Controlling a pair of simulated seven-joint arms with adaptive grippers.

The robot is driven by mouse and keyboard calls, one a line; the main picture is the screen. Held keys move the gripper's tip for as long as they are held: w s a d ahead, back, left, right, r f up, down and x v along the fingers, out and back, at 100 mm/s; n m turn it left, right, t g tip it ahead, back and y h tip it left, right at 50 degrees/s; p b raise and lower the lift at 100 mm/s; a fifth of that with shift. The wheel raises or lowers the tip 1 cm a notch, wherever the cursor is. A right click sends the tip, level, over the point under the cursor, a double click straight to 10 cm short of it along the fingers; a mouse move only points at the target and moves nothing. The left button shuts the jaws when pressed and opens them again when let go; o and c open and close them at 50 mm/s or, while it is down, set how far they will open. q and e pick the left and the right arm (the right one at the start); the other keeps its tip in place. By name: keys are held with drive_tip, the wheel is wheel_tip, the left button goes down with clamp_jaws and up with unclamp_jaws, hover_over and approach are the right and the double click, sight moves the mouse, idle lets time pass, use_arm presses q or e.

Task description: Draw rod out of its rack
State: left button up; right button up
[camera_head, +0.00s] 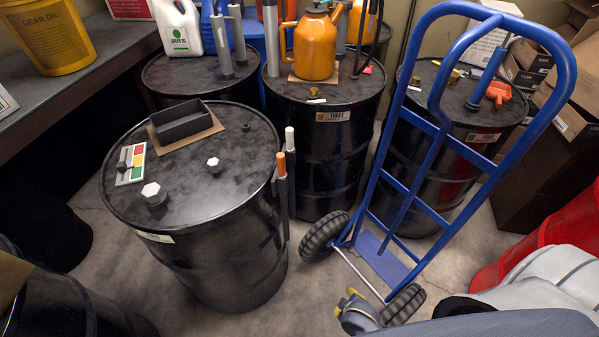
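Two slim rods stand upright at the right rim of the front black drum (190,205). One has an orange top (281,165) and the other, just behind it, a white top (290,138). Their lower parts sit in dark upright holders (285,205) against the drum's side; I cannot tell which is the task's rod. My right gripper (346,301), with yellow parts, is low at the bottom centre, right of the drum and apart from the rods. Its finger opening is unclear. My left gripper is not in view.
A blue hand truck (432,130) stands close to my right gripper. The front drum's top holds a dark tray (180,122), a colour card (131,163) and bolt caps. An orange oil can (314,48) stands on a drum behind. Floor shows between the drum and truck.

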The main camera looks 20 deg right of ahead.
drive_tip(key=w+d+r+n+t+h, duration=0.1)
drive_tip(key=w+r, duration=0.2)
drive_tip(key=r, duration=0.7)
drive_tip(key=w+d+r+n+t, duration=0.1)
drive_tip(key=w+r, duration=0.2)
drive_tip(key=r, duration=0.6)
wheel_tip(320, 180, up, 33)
drive_tip(key=n+t+y, duration=0.1)
drive_tip(key=n+t, duration=0.5)
drive_tip(key=n, duration=1.9)
hover_over(290, 130)
drive_tip(key=s+a, duration=0.2)
drive_tip(key=s, duration=1.3)
drive_tip(key=x, duration=1.1)
drive_tip(key=r+x, duration=0.1)
drive_tip(key=x, duration=0.5)
drive_tip(key=shift+w+a, duration=0.15)
drive_tip(key=shift+w, duration=0.2)
drive_tip(key=shift+t, duration=0.3)
clamp_jaws()
